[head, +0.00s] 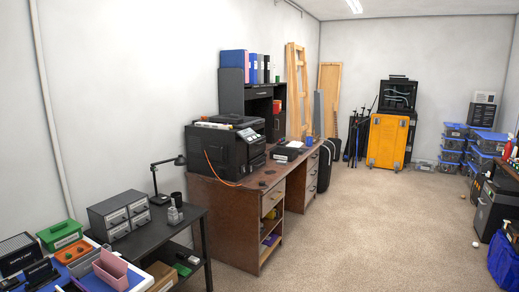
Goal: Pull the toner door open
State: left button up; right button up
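A black printer (218,155) stands on the brown wooden desk (222,204) against the left wall, at mid distance. It has a small control panel on its upper front right, and papers or small items lie on its top. An orange cable (214,172) hangs down its left side. I cannot make out the toner door or whether it is open at this distance. Neither of my grippers is in view.
A dark side table (150,235) with grey drawers (119,216) and a desk lamp (158,180) stands nearer on the left. Blue and pink bins sit at the lower left. The carpet (340,225) is clear right of the desk. Clutter lines the right wall.

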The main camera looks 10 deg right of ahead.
aim_at(257, 148)
jog(key=i+l+z, duration=0.35)
jog(key=i+z, duration=0.3)
jog(key=i, duration=0.3)
